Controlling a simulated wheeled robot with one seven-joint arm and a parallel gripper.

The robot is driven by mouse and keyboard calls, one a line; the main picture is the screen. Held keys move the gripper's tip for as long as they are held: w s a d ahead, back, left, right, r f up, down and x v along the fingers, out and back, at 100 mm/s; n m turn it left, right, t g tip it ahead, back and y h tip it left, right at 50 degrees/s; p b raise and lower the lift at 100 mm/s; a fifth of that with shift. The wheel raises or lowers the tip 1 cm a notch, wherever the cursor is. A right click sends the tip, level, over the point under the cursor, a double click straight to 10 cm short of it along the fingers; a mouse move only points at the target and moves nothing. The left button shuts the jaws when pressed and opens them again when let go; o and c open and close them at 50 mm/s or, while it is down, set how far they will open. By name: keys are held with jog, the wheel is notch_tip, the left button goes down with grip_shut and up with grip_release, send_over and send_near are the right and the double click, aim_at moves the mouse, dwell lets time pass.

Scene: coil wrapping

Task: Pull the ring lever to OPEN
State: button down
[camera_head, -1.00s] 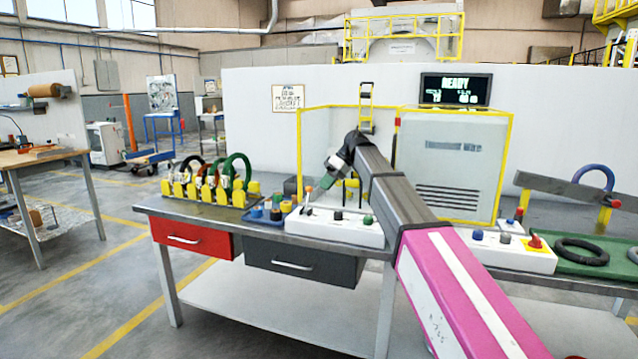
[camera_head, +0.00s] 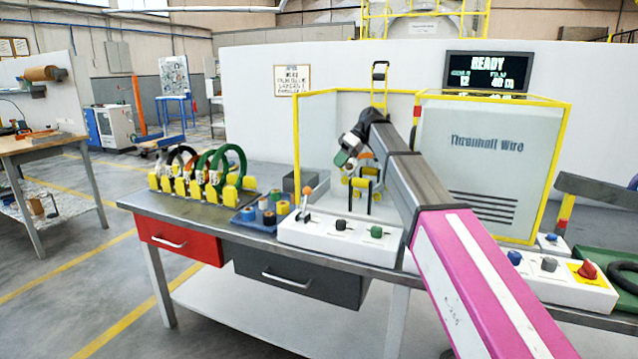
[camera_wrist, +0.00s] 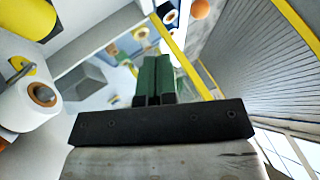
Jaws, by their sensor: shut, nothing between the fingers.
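A lever with an orange knob (camera_head: 307,189) stands up at the left end of the white control box (camera_head: 340,241) on the bench; it looks like the ring lever. Its label cannot be read. My gripper (camera_head: 341,159) is up and to the right of the knob in the head view, apart from it. In the wrist view its green fingers (camera_wrist: 155,80) are together with nothing between them. An orange ball (camera_wrist: 200,8), probably the lever's knob, shows at the top edge of the wrist view, beyond the fingertips.
A yellow-framed machine with a grey panel (camera_head: 490,150) stands behind my arm. Yellow rollers (camera_head: 362,184) are close to my gripper; a white roll (camera_wrist: 30,103) is at left in the wrist view. Coils on a rack (camera_head: 205,175) and a blue tray (camera_head: 246,222) are to the left.

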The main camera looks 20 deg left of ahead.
aim_at(306, 201)
jog(key=shift+w, duration=0.1)
dwell(0.3)
jog(key=x, duration=0.3)
jog(key=s+x, duration=0.1)
jog(key=x, duration=0.3)
jog(key=s+r+x, duration=0.1)
jog(key=x, duration=0.3)
jog(key=shift+s, duration=0.1)
jog(key=shift+s+a+r, duration=0.25)
jog(key=shift+s, duration=0.35)
jog(key=shift+s+r+t, duration=0.2)
jog(key=shift+s+t, duration=0.1)
jog(key=shift+t, duration=0.4)
